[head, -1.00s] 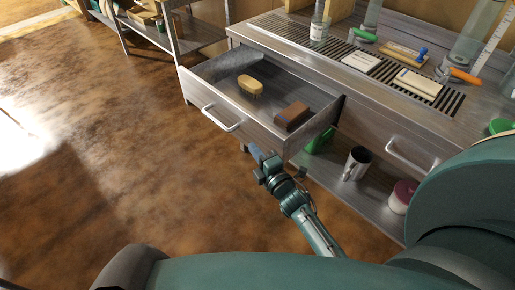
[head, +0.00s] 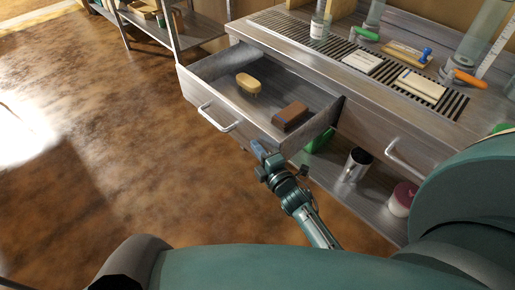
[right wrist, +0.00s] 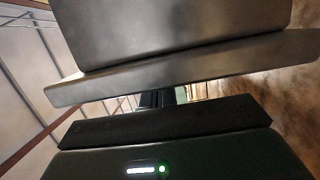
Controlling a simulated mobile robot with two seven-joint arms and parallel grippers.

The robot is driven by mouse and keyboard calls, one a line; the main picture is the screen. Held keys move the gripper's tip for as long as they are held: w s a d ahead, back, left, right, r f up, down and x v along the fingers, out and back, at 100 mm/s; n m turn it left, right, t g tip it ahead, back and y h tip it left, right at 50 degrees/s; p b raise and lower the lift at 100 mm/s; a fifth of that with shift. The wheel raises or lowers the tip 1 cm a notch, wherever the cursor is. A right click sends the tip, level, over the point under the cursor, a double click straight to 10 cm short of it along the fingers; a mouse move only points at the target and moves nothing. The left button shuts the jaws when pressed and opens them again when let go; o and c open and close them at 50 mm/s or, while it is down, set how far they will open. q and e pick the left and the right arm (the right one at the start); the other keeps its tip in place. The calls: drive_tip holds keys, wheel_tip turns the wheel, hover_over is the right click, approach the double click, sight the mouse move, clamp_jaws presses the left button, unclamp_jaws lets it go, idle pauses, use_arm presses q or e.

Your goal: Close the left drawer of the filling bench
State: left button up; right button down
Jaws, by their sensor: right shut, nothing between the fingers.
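The left drawer (head: 207,93) of the filling bench (head: 300,62) is pulled out in the head view, with a bar handle (head: 220,117) on its front. A tan brush (head: 248,83) and a brown block (head: 290,116) lie inside it. My right gripper (head: 258,148) is shut and empty, close to the lower right end of the drawer front. I cannot tell whether it touches the drawer. In the right wrist view, grey surfaces fill the upper part and the fingertips (right wrist: 165,97) are mostly hidden. My left gripper is not in view.
The right drawer, with its handle (head: 410,160), looks shut. Bottles, cards and tools stand on the bench top. A metal cup (head: 355,165), a green item (head: 318,139) and a pink-and-white jar (head: 401,198) are on the lower shelf. Brown floor left of the drawer is clear.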

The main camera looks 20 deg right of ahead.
drive_tip(key=w+d+b, duration=0.1)
drive_tip(key=w+d, duration=0.1)
drive_tip(key=d, duration=0.3)
drive_tip(key=w+d+b, duration=0.2)
drive_tip(key=d, duration=0.4)
drive_tip(key=w+d+b, duration=0.1)
drive_tip(key=w+d, duration=0.1)
drive_tip(key=d, duration=0.4)
drive_tip(key=shift+w+d+f, duration=0.1)
drive_tip(key=shift+w+d, duration=0.05)
drive_tip(key=shift+d, duration=0.05)
drive_tip(key=shift+w+d+b, duration=0.2)
drive_tip(key=shift+d+b, duration=0.15)
drive_tip(key=shift+d, duration=0.2)
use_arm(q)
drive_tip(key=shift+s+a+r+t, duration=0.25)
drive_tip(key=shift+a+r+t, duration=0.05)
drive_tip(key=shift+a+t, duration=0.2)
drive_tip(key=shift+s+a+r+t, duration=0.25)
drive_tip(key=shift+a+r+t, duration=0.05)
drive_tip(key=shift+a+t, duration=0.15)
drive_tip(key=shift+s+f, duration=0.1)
